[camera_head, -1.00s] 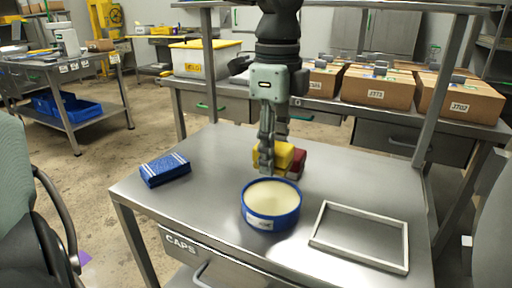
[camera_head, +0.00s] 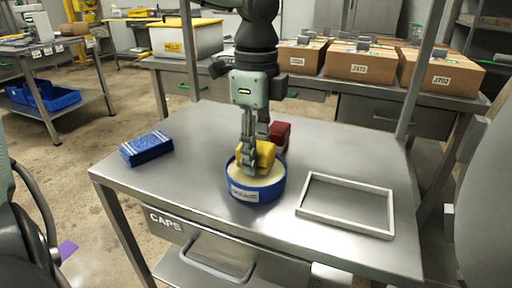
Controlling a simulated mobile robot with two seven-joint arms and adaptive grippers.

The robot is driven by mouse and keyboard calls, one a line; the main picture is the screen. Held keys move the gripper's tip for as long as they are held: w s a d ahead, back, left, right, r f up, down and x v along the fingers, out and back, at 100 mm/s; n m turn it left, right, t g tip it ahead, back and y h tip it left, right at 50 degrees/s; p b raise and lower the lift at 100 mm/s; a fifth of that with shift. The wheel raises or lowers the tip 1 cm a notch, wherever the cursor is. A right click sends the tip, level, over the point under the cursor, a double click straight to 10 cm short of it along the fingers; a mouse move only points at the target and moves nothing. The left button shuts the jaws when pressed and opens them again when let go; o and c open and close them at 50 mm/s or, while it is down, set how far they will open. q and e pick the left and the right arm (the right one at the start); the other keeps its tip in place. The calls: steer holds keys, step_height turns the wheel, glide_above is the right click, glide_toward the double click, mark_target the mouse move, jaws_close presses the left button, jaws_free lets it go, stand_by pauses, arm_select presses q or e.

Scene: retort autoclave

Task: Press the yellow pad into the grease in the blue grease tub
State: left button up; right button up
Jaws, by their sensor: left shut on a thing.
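The blue grease tub (camera_head: 258,192) stands on the steel table, filled with pale cream grease (camera_head: 240,172). My left gripper (camera_head: 251,165) comes down from above and is shut on the yellow pad (camera_head: 265,154). The pad is over the tub's opening, within the rim as seen from here, low at the grease. The fingers hide part of the pad and of the grease. I cannot tell whether the pad's underside touches the grease. My right gripper is not in view.
A dark red block (camera_head: 280,134) stands just behind the tub. An empty grey rectangular frame (camera_head: 346,223) lies at the right.

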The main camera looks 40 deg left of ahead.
arm_select(q)
steer(key=shift+f+b, duration=0.45)
steer(key=shift+b, duration=0.2)
stand_by(0.9)
steer(key=shift+s+f+b, duration=0.1)
steer(key=shift+f+b, duration=0.05)
steer(key=shift+b, duration=0.45)
stand_by(2.1)
steer(key=shift+r+p, duration=1.4)
steer(key=shift+r, duration=2.2)
steer(key=shift+f, duration=0.1)
step_height(320, 180, down, 6)
steer(key=shift+r+b, duration=0.25)
steer(key=shift+b, duration=0.95)
steer(key=shift+f, duration=0.65)
